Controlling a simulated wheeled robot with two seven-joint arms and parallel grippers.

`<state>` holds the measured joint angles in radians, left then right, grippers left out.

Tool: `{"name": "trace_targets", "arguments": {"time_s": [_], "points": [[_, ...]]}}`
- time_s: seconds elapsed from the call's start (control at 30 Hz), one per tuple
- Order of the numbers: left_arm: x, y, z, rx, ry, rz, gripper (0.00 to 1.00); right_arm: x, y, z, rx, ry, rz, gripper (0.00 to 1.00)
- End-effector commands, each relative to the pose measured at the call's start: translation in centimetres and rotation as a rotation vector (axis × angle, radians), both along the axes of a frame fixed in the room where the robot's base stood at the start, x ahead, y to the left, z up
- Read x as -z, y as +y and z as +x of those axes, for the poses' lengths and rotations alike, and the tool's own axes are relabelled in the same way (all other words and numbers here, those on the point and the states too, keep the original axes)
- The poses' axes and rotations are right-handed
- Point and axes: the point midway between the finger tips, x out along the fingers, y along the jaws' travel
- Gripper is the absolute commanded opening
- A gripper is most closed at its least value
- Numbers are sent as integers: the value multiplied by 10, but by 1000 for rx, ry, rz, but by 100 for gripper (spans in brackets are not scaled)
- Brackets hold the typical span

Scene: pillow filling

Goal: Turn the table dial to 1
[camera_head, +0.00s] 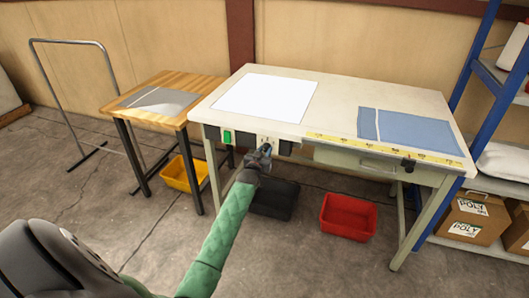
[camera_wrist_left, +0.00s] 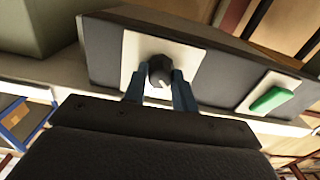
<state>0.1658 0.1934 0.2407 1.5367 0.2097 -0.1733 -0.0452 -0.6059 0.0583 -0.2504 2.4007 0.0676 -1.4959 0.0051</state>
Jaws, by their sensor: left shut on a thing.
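The table dial is a dark round knob with a pale pointer mark. It sits on a white plate (camera_wrist_left: 137,50) on the dark control panel under the table's front edge. In the left wrist view the dial (camera_wrist_left: 159,70) is between my left gripper's (camera_wrist_left: 160,78) two blue fingers, which are shut on it. In the head view my left gripper (camera_head: 265,151) is at the panel and mostly covers the dial. The numbers around the dial cannot be read. A green switch (camera_wrist_left: 272,99) is beside it on the same panel, also in the head view (camera_head: 227,137). My right gripper is not in view.
The white table (camera_head: 330,98) carries a white sheet, a blue cloth and a yellow ruler. A wooden side table (camera_head: 160,85) stands at the left. Yellow (camera_head: 183,174), black (camera_head: 274,199) and red (camera_head: 348,216) bins are on the floor. A blue rack (camera_head: 470,90) stands at the right.

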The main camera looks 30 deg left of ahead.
Motion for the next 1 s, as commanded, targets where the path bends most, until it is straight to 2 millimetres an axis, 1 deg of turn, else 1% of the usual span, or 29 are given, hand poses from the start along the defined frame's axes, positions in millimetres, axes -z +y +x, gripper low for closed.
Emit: {"name": "trace_targets", "arguments": {"time_s": [0.1, 0.13, 0.23, 0.5, 0.63, 0.77, 1.0], "points": [[-1, 0, 0, 0, -1, 0, 4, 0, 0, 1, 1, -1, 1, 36], [-1, 0, 0, 0, -1, 0, 29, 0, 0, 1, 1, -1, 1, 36], [-1, 0, 0, 0, -1, 0, 49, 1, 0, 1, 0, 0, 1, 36], [0, 0, 0, 0, 0, 1, 49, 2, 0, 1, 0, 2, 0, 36], [2, -1, -6, 0, 1, 1, 49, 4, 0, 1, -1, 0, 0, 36], [2, -5, -21, 0, 1, 1, 49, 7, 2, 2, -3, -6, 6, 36], [2, -14, -55, 0, 1, 1, 49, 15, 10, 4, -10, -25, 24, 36]]}}
